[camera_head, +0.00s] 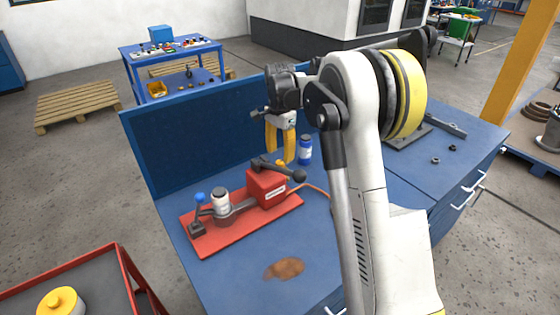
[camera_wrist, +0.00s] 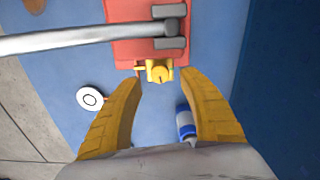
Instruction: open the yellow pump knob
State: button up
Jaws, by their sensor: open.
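The yellow pump knob (camera_wrist: 160,73) is at the end of the red pump body (camera_wrist: 140,52) in the wrist view. In the head view it is a small yellow spot (camera_head: 281,165) on the red pump (camera_head: 265,188), partly covered by the dark lever. My gripper (camera_head: 279,162) is open, with its yellow fingers pointing down above the knob end of the pump. In the wrist view my fingers (camera_wrist: 159,79) stand on either side of the knob, with nothing held between them. I cannot tell the exact height gap.
The pump's grey lever (camera_wrist: 60,38) crosses the wrist view. A blue and white bottle (camera_head: 305,150) stands close behind my fingers. A white disc (camera_wrist: 90,98) lies to the left in the wrist view. A blue back panel (camera_head: 190,140) borders the bench (camera_head: 240,275).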

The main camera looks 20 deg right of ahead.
aim_at(280, 162)
notch_tip(280, 162, up, 8)
jog(key=shift+r+p, duration=0.3)
jog(key=shift+p, duration=0.8)
jog(key=shift+f+p, duration=0.1)
jog(key=shift+p, duration=1.05)
jog(key=shift+m, duration=0.3)
notch_tip(280, 162, down, 12)
jog(key=shift+f+b, duration=0.15)
jog(key=shift+b, duration=0.3)
grip_shut()
